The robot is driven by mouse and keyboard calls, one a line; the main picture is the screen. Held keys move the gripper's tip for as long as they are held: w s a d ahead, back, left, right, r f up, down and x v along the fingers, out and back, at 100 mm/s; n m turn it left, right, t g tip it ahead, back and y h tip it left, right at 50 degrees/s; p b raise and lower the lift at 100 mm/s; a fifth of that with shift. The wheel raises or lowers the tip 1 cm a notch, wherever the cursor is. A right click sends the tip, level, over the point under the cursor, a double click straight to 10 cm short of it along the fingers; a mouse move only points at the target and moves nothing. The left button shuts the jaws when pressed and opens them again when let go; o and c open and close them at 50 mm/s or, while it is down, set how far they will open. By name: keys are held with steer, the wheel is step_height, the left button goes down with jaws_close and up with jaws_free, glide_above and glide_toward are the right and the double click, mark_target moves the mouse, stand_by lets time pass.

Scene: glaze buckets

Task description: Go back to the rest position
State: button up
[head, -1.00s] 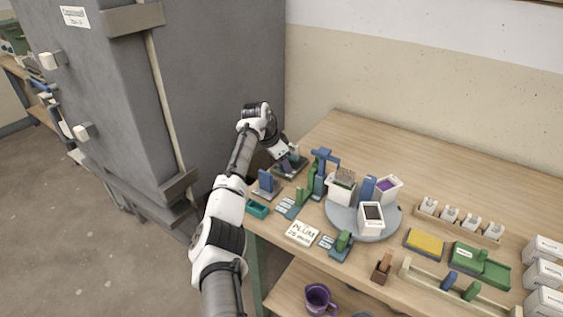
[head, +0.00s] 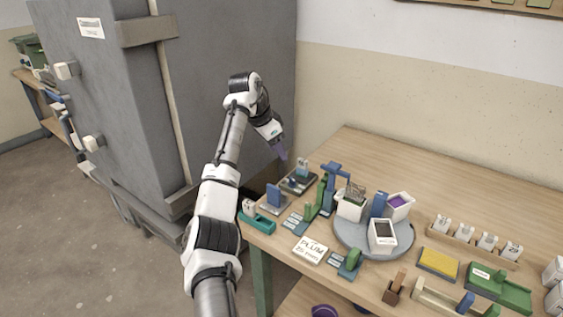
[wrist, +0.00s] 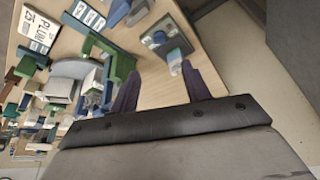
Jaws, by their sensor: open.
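The stand (wrist: 158,38) and the pale item (wrist: 174,60) also show in the wrist view, beyond the fingertips.
The grey cabinet (head: 225,70) stands close at the left. The workbench (head: 440,185) holds a grey turntable (head: 372,249) with white buckets, a PLUM card (head: 310,250), a teal tray (head: 259,223) and a yellow sponge (head: 438,262). The back of the bench is clear.

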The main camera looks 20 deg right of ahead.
steer(key=shift+a+r, duration=0.15)
steer(key=shift+r, duration=0.3)
